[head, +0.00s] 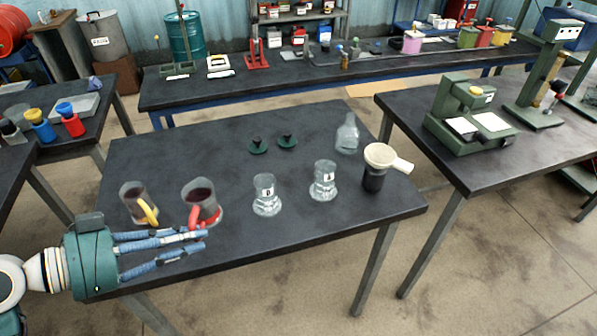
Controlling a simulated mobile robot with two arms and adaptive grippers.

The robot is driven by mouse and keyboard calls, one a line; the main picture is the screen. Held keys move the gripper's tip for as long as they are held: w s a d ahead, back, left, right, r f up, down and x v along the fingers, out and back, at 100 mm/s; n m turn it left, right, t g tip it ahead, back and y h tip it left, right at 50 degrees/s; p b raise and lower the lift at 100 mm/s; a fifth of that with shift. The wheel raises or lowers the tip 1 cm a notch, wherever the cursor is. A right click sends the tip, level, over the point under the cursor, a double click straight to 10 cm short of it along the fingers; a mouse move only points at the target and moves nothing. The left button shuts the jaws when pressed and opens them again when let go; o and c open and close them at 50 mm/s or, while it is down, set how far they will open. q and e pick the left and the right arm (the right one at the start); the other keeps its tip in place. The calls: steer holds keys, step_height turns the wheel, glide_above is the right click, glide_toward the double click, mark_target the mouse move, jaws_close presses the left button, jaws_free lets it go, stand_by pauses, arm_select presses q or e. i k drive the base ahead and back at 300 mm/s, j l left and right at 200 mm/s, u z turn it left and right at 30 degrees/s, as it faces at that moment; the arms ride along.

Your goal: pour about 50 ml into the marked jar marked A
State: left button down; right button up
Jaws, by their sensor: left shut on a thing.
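A jug with a red handle (203,194) and dark liquid stands at the front left of the dark table (230,130). My left gripper (200,242) reaches in from the left, its blue fingers at this jug's handle and shut on it. A jug with a yellow handle (134,197), also holding dark liquid, stands to its left. A clear jar labelled D (266,203) stands right of the jugs. A second clear jar (323,187) stands further right; its label letter is too small to read surely. No label A is clearly readable. My right gripper is out of view.
A cream funnel (381,156) sits on a dark container (373,181) at the right. A clear flask (347,138) stands behind it. Two green lids with knobs, one left (257,147) and one right (287,141), lie at the back. The front right of the table is clear.

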mark_target(323, 189)
steer(key=k+l+z, duration=0.2)
steer(key=l, duration=0.2)
steer(key=k+l+z, duration=0.25)
steer(key=l, duration=0.15)
steer(key=l+z, duration=0.2)
steer(key=l, duration=0.2)
steer(key=k+l+z, duration=0.2)
steer(key=l, duration=0.25)
steer(key=l+z, duration=0.25)
steer(key=l, duration=0.2)
steer(key=i, duration=0.05)
